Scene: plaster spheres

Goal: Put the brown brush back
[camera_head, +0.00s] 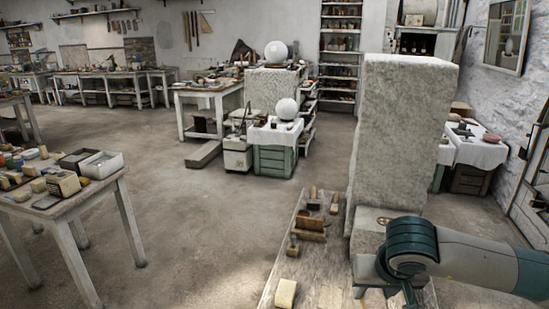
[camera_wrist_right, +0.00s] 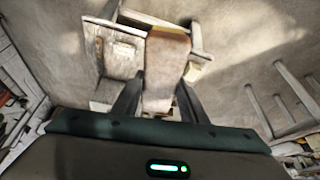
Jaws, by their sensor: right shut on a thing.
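My right gripper (camera_wrist_right: 157,98) is shut on the brown brush (camera_wrist_right: 166,58), a block-like thing with a brown far end and a paler body, between the two dark fingers. The brush is held above a bench in the right wrist view. In the head view my right gripper (camera_head: 397,299) is at the bottom right edge, mostly cut off, and the brush in it cannot be made out. My left gripper is not in view.
A wooden bench (camera_head: 276,276) below carries several wooden tools (camera_head: 308,228) and a pale block (camera_head: 285,293). A tall stone block (camera_head: 398,135) stands just beyond my right arm. A work table (camera_head: 75,204) is at the left, with open floor (camera_head: 205,225) between.

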